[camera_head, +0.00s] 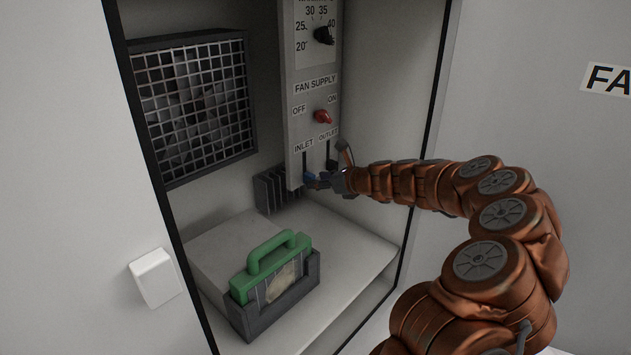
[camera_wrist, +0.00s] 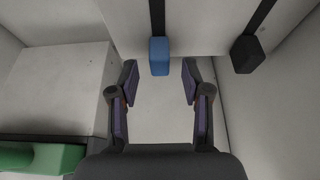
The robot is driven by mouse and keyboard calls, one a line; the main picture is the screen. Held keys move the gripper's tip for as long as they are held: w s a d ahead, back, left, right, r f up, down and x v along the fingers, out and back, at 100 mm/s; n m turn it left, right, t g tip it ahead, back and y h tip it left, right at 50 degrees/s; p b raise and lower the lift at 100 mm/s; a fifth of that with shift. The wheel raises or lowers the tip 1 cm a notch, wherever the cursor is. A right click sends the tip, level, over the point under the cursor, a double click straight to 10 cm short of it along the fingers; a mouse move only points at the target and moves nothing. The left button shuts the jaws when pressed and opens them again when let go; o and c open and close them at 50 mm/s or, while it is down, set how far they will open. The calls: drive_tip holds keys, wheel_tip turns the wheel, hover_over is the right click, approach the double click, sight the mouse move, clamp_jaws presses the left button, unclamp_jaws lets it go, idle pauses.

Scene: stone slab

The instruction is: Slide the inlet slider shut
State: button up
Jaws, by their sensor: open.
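The inlet slider is a blue knob (camera_head: 309,177) low on the control panel, under the INLET label. In the wrist view the blue knob (camera_wrist: 159,56) sits at the near end of a dark slot, by the panel's edge. My gripper (camera_wrist: 160,75) is open, with one fingertip to each side of the blue knob and a gap on both sides. It does not visibly touch the knob. In the head view my gripper (camera_head: 322,181) is at the panel's lower end and partly hides that area.
The black outlet slider (camera_wrist: 247,54) is close to the right finger; it also shows in the head view (camera_head: 332,165). A red fan switch (camera_head: 323,117) and a black dial (camera_head: 324,35) are higher up. A finned block (camera_head: 277,189) and a green-handled box (camera_head: 275,284) stand left.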

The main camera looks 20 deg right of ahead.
drive_tip(key=v, duration=0.9)
drive_tip(key=shift+s, duration=0.25)
drive_tip(key=shift+d, duration=0.1)
drive_tip(key=s+a+r+n+g+y, duration=0.1)
drive_tip(key=s+a+n+g, duration=0.1)
drive_tip(key=a+n, duration=0.45)
drive_tip(key=s+a+r+n+g+y, duration=0.2)
drive_tip(key=a+n, duration=0.1)
drive_tip(key=a, duration=0.6)
drive_tip(key=s+a+f+n+g, duration=0.2)
drive_tip(key=s+a+n+g, duration=0.2)
drive_tip(key=s+a+n, duration=0.5)
drive_tip(key=s+a+f+n+g+h, duration=0.2)
drive_tip(key=s+n, duration=0.1)
drive_tip(key=s, duration=0.3)
drive_tip(key=s+a+f+n+g+h, duration=0.1)
drive_tip(key=s+a+f+n, duration=0.15)
drive_tip(key=s, duration=0.45)
drive_tip(key=s+d+f+n+g+h, duration=0.1)
drive_tip(key=s+d+n+h, duration=0.1)
drive_tip(key=s, duration=0.5)
drive_tip(key=s+d+f+n+g+h, duration=0.1)
drive_tip(key=s+d+n+g+h, duration=0.1)
drive_tip(key=s+d+n, duration=0.3)
drive_tip(key=s+h, duration=0.1)
drive_tip(key=s, duration=0.2)
drive_tip(key=shift+d+f+n, duration=0.2)
drive_tip(key=shift+d+n, duration=0.1)
drive_tip(key=shift+d, duration=0.05)
